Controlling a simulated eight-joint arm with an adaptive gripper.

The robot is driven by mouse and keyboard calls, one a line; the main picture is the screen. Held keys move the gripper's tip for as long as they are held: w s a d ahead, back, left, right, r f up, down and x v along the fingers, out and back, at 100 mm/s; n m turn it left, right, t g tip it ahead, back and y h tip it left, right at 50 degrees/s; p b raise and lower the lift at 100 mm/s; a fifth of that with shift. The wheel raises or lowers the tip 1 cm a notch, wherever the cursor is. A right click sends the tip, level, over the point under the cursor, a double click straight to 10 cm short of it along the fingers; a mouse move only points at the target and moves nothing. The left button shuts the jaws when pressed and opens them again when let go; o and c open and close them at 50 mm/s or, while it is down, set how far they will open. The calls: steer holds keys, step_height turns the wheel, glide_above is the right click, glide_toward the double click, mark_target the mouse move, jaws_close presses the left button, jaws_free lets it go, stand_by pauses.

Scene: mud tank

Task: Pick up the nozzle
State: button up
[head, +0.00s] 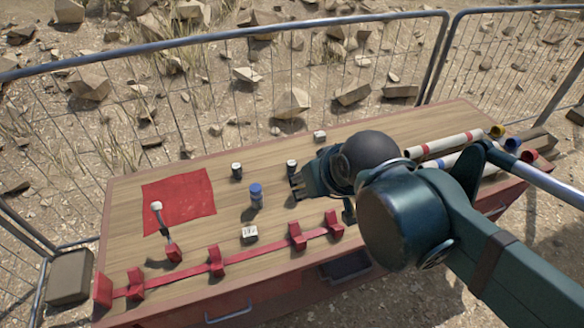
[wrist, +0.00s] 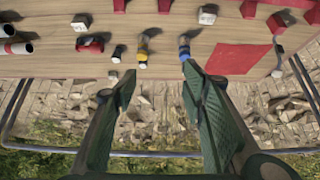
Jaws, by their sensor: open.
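Several small upright cylinders stand on the wooden bench, and I cannot tell for sure which is the nozzle. In the head view they are a blue one (head: 256,196), a dark one with a pale top (head: 237,171) and a similar one (head: 292,167) beside my gripper (head: 303,183). In the wrist view, a yellow-banded cylinder (wrist: 143,47), a blue-banded one (wrist: 184,48) and a dark one with a pale end (wrist: 118,53) stand beyond my gripper (wrist: 158,73). The fingers are apart, with nothing between them. My arm hides part of the bench.
A red cloth (head: 180,198) lies at the bench's left. A red rail with brackets (head: 215,260), a lever with a pale knob (head: 157,206) and a labelled white cube (head: 249,232) are in front. Pipes (head: 442,145) lie at the right. A wire fence (head: 230,75) runs behind.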

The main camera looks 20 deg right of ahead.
stand_by(0.3)
steer(key=m+g, duration=0.7)
steer(key=m, duration=1)
glide_above(291, 162)
steer(key=f, duration=2.2)
steer(key=shift+s+a, duration=0.15)
steer(key=shift+s, duration=0.15)
steer(key=shift+w+f+m, duration=0.2)
steer(key=shift+f+m, duration=0.2)
steer(key=shift+f, duration=0.2)
